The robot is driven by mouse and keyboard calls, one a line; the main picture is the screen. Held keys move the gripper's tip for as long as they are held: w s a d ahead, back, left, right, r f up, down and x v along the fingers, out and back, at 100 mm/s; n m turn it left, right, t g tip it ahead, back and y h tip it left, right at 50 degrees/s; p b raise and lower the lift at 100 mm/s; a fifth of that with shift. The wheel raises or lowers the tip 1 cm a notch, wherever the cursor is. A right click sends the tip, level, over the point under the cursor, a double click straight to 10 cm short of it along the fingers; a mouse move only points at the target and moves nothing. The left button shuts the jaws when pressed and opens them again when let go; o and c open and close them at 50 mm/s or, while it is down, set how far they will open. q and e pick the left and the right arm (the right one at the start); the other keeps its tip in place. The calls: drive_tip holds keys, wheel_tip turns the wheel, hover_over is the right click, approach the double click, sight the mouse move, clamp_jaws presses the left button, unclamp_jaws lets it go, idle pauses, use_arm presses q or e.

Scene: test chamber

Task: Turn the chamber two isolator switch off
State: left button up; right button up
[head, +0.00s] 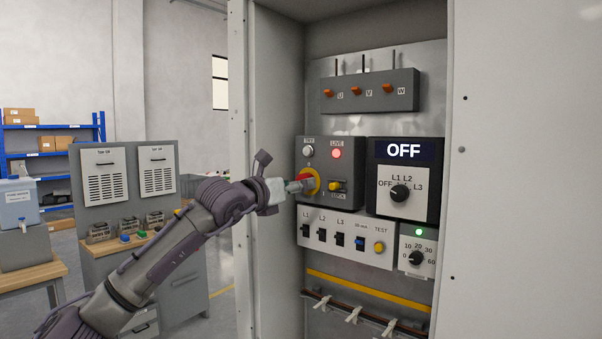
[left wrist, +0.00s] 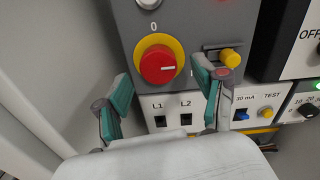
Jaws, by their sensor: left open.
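The isolator switch is a red rotary knob on a yellow disc (head: 316,184) on a grey panel inside the open cabinet. In the left wrist view the red knob (left wrist: 157,65) shows whole, with its white mark pointing right and a "0" printed above the disc. My left gripper (head: 299,184) is in front of the knob and hides part of it in the head view. In the left wrist view its two open fingers (left wrist: 162,78) stand to either side of the knob's lower part; contact cannot be told. My right gripper is out of view.
The "LIVE" lamp (head: 336,153) glows red above the switch. A yellow-knobbed latch (head: 336,186) sits close to its right. A selector box (head: 403,184) reading "OFF" and a breaker strip (head: 345,238) are nearby. The cabinet's left wall (head: 277,100) is close to my arm.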

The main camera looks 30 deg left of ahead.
use_arm(q)
drive_tip(key=shift+w+p, duration=0.35)
drive_tip(key=shift+w, duration=0.75)
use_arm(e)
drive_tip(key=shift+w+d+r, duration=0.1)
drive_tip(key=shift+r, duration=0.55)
